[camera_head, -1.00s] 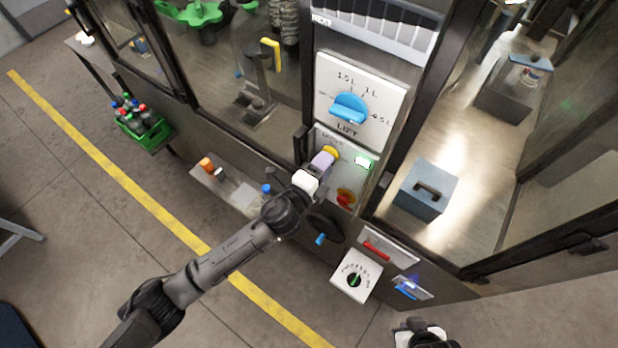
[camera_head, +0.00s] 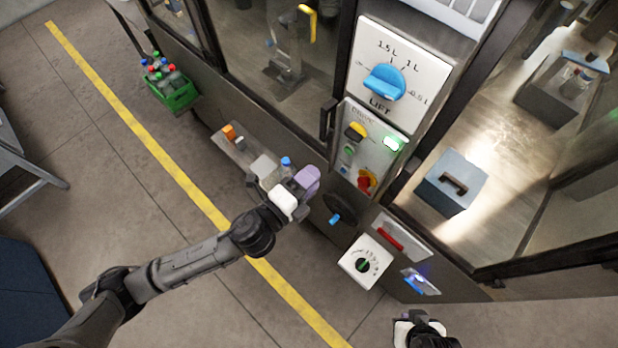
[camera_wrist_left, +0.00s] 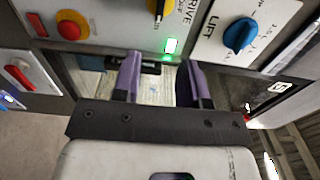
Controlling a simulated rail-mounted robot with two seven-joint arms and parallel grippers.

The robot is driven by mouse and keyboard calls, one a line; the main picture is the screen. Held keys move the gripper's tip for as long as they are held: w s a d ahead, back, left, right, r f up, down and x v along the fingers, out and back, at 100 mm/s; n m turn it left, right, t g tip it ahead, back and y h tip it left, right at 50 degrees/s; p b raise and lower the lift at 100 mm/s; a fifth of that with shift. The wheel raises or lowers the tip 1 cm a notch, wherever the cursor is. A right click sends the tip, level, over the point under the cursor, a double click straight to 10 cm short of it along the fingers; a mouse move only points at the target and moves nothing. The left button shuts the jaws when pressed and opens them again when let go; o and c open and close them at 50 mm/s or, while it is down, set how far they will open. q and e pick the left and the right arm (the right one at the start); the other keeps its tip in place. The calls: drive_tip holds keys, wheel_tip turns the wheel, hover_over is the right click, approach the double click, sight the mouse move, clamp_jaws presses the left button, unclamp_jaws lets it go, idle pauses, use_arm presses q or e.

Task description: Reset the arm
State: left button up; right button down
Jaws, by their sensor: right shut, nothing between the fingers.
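My left arm (camera_head: 190,262) reaches in from the lower left in the head view. Its gripper (camera_head: 308,180), white-bodied with purple fingers, is in front of the machine, left of and below the DRIVE panel (camera_head: 362,150), apart from it. In the left wrist view the two purple fingers (camera_wrist_left: 164,78) stand apart with nothing between them. My right gripper (camera_head: 424,330) shows only partly at the bottom edge, low in front of the machine, shut and empty as far as it shows.
The LIFT panel with its blue knob (camera_head: 384,83) is above the DRIVE panel. A black handwheel (camera_head: 340,210), a white dial plate (camera_head: 364,262) and a parts shelf (camera_head: 232,150) are near my left gripper. A green bottle crate (camera_head: 178,97) is farther left.

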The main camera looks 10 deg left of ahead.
idle(0.5)
use_arm(q)
drive_tip(key=a+n+g+y, duration=0.4)
drive_tip(key=a+n+y, duration=0.55)
drive_tip(key=n, duration=0.55)
drive_tip(key=s+a+f+n+g+p, duration=0.1)
drive_tip(key=s+f+n+g+p, duration=0.1)
drive_tip(key=s, duration=0.5)
drive_tip(key=s+a+f+n+g+p, duration=0.2)
drive_tip(key=s+n+g, duration=0.1)
drive_tip(key=s, duration=0.5)
drive_tip(key=s+a+f+n+g+p, duration=0.2)
drive_tip(key=s+f+p, duration=0.1)
drive_tip(key=s, duration=0.5)
drive_tip(key=shift+a+g, duration=0.25)
drive_tip(key=shift+g, duration=0.15)
drive_tip(key=shift+f+h, duration=0.15)
drive_tip(key=shift+h, duration=0.1)
